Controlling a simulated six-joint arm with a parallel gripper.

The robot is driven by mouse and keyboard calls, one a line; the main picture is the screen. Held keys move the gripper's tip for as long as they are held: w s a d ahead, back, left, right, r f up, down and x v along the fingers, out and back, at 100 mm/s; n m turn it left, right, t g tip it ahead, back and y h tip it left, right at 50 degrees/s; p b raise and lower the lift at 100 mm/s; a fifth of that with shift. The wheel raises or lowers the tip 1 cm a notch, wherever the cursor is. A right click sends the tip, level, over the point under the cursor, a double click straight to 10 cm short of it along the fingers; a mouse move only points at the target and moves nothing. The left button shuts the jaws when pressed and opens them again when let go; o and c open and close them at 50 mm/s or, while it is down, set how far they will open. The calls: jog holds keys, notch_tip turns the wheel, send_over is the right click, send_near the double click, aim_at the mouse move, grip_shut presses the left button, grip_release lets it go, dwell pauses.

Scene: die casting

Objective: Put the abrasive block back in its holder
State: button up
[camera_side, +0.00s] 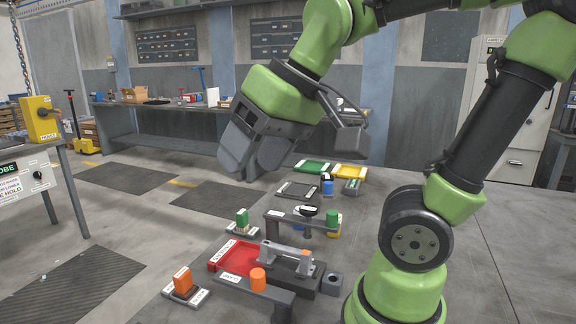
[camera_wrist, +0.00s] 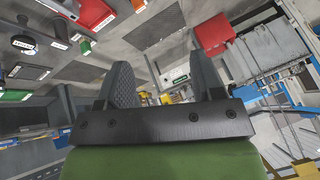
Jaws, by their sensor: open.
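My gripper (camera_side: 256,158) is open and empty, held high above the far left part of the work table. Its two grey fingers also show apart in the wrist view (camera_wrist: 165,82), with nothing between them. I cannot tell for sure which piece is the abrasive block. An orange block (camera_side: 183,279) stands upright in a small labelled holder (camera_side: 186,296) at the front left. A green block (camera_side: 242,217) stands in a similar holder (camera_side: 243,231) farther back.
A red tray (camera_side: 237,258) lies beside a grey metal casting (camera_side: 290,259). An orange cylinder (camera_side: 258,279) stands on a grey rack at the front. A green cylinder (camera_side: 332,218) stands on another rack. Green (camera_side: 312,167) and yellow (camera_side: 348,172) trays lie at the back. The table's right side is clear.

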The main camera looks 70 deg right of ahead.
jog(key=shift+m+t, duration=0.3)
jog(key=shift+t, duration=0.3)
jog(key=s, duration=0.3)
jog(key=s+f, duration=0.1)
jog(key=shift+s+a, duration=0.25)
